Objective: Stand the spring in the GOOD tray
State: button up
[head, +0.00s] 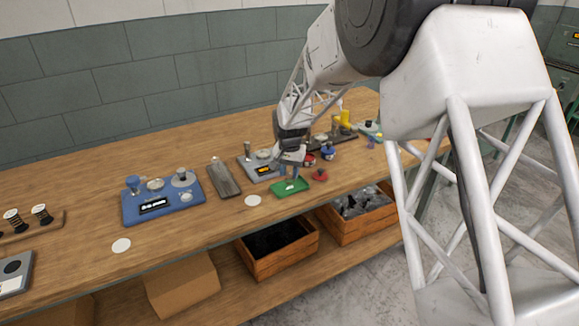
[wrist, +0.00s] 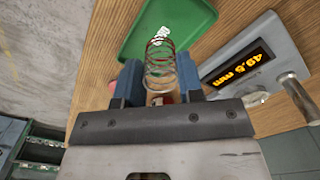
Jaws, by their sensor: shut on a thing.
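The spring (wrist: 160,68) is a thin wire coil. In the wrist view it stands out between the two blue fingers of my gripper (wrist: 161,84), which are shut on it. The green tray (wrist: 135,38) lies beyond the spring there, with white lettering that the coil partly covers. In the head view my gripper (head: 290,172) is low over the green tray (head: 280,192). The spring is too small to make out in that view. I cannot tell whether the spring touches the tray floor.
A grey gauge (wrist: 227,52) with a display reading 49.5 mm is beside the tray. A small red item (head: 320,175) lies right of the tray. A blue device (head: 150,212) stands to the left. Wooden crates (head: 275,262) are on the shelf below.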

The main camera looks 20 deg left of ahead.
jog(key=shift+f, duration=0.35)
jog(key=shift+f, duration=0.9)
dwell(2.8)
jog(key=o, duration=1.1)
jog(key=shift+r, duration=0.1)
jog(key=shift+r, duration=1.95)
jog(key=shift+r, duration=0.1)
jog(key=shift+r, duration=2.4)
